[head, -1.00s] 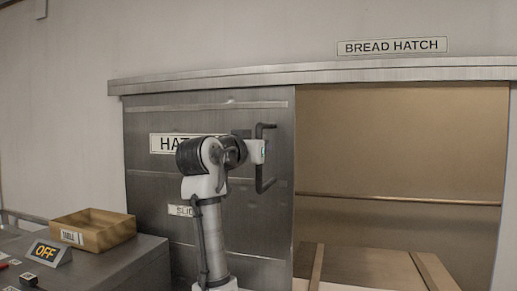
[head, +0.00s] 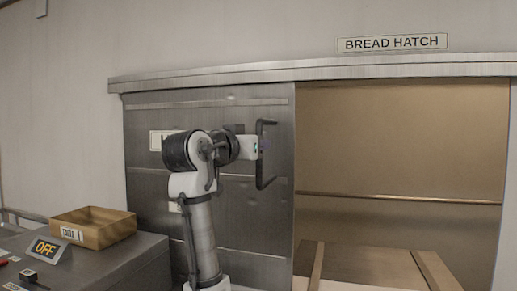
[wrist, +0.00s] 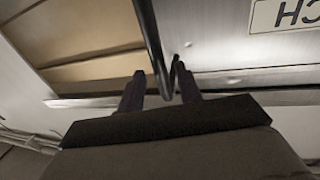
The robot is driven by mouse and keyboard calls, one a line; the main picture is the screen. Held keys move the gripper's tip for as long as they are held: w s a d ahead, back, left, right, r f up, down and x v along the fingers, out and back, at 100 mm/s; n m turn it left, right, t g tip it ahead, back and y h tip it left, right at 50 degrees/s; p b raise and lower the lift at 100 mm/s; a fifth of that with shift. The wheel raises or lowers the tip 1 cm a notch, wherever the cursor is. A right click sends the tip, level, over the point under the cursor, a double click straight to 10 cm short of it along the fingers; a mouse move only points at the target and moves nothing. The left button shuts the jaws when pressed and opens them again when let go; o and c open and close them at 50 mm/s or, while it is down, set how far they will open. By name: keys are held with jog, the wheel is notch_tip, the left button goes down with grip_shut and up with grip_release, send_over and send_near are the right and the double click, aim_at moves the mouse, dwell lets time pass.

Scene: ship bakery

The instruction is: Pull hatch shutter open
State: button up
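The hatch shutter (head: 235,205) is a grey metal sliding panel at the left of the hatch. The opening (head: 400,140) to its right is uncovered and shows a tan interior. A dark bar handle (head: 266,178) stands upright near the shutter's right edge. My gripper (head: 262,146) is at the handle's upper part in the head view. In the wrist view, my gripper's fingers (wrist: 160,86) are spread, with the handle bar (wrist: 150,35) running between their tips. Gaps show beside the bar, so the gripper looks open. Exact contact is hard to tell.
A metal rail (head: 210,82) runs above the hatch. A bar (head: 400,198) crosses inside the opening, above a light wooden surface (head: 365,262).

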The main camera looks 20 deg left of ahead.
jog(key=s+a+b, duration=0.2)
jog(key=s+b, duration=0.1)
jog(key=s, duration=0.7)
jog(key=shift+s, duration=0.4)
jog(key=shift+a+f, duration=0.1)
